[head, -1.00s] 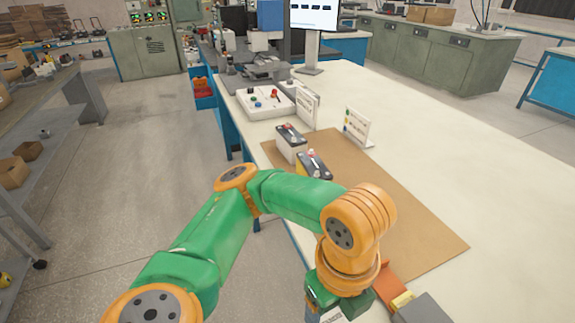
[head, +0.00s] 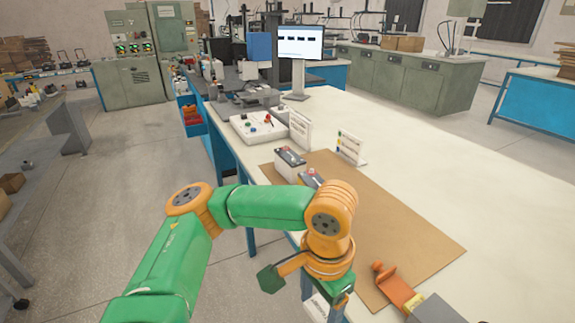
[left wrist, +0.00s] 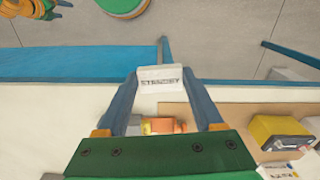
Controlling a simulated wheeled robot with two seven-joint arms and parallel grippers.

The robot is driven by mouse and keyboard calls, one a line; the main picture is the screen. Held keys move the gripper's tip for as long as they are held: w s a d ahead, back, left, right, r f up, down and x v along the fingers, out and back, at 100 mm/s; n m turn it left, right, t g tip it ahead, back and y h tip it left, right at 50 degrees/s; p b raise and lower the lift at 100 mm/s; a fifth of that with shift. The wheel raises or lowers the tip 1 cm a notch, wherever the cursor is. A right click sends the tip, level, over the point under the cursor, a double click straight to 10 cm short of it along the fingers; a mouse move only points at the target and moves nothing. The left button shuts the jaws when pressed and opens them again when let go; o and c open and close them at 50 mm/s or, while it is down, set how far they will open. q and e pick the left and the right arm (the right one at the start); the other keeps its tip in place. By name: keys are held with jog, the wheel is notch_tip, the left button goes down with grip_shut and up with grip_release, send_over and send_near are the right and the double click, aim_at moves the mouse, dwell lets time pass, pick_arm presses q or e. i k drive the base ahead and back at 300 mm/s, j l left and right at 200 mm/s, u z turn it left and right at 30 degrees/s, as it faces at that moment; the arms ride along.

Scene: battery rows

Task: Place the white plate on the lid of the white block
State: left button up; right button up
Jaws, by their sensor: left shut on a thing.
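My left gripper (left wrist: 160,88) is shut on the white plate (left wrist: 160,79), which carries dark lettering that reads like STANDBY. In the head view the plate (head: 318,306) shows small at the bottom, by the table's near left edge. The white block (head: 290,168) stands farther along the table on the brown mat, with a dark lid and a red part on top. The plate is apart from it. A second block (head: 312,179) with a dark lid stands just nearer, partly hidden by my arm; its yellow body (left wrist: 280,138) shows in the left wrist view. My right gripper is not identifiable.
The brown mat (head: 420,240) is mostly bare to the right. An orange piece with a grey block (head: 435,309) lies near the front. Upright white cards (head: 350,148) and a white tray (head: 245,130) stand behind the blocks. The table's right side is clear.

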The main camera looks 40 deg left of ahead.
aim_at(289, 156)
jog(key=i+j, duration=0.1)
jog(key=j, duration=0.35)
jog(key=i+j, duration=0.1)
jog(key=j, duration=0.35)
jog(key=i+j, duration=0.15)
jog(key=j, duration=0.3)
jog(key=i+j, duration=0.1)
jog(key=j, duration=0.35)
